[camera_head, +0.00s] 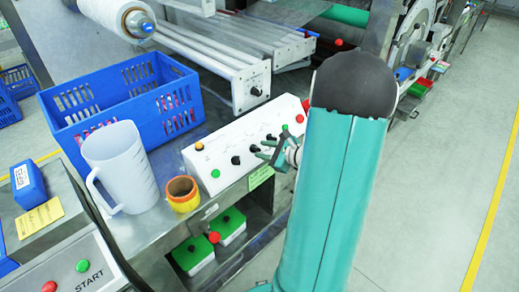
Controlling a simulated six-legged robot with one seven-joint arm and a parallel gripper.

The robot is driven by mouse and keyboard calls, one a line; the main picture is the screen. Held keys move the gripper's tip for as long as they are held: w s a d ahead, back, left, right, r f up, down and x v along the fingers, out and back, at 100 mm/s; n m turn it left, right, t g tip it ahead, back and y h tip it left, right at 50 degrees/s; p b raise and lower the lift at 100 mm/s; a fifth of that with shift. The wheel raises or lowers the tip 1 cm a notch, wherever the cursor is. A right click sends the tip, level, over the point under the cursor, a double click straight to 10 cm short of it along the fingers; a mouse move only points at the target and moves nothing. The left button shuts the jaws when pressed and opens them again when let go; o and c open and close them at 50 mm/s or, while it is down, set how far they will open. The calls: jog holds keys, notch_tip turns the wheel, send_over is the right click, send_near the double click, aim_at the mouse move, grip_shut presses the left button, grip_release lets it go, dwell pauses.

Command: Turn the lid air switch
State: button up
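A white sloped control panel (222,176) stands on the metal bench, with several black knobs, an orange button and a green button. One black knob (236,160) shows clear on its left half and another (253,149) lies just left of my gripper. I cannot read the labels, so I cannot tell which is the lid air switch. My gripper (268,150), with dark green fingers, is at the right half of the panel, over or close to its knobs. The view is too small to tell whether it touches a knob.
A blue crate (95,98), a white jug (125,170) and a yellow-orange tape roll (183,194) stand left of the panel. Machine rollers (215,55) are behind it. Green-topped boxes (190,254) sit below the bench. The floor at right is clear.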

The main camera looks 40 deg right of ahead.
aim_at(255, 149)
jog(key=shift+x, duration=1.2)
jog(key=shift+c, duration=0.2)
jog(key=c, duration=0.6)
jog(key=shift+m, duration=0.4)
jog(key=m+h, duration=0.1)
jog(key=m, duration=0.2)
jog(key=m+h, duration=0.1)
jog(key=m, duration=0.2)
jog(key=shift+a, duration=0.15)
jog(key=m+h, duration=0.1)
jog(key=m, duration=0.2)
jog(key=m+h, duration=0.1)
jog(key=m, duration=0.2)
jog(key=shift+m, duration=0.4)
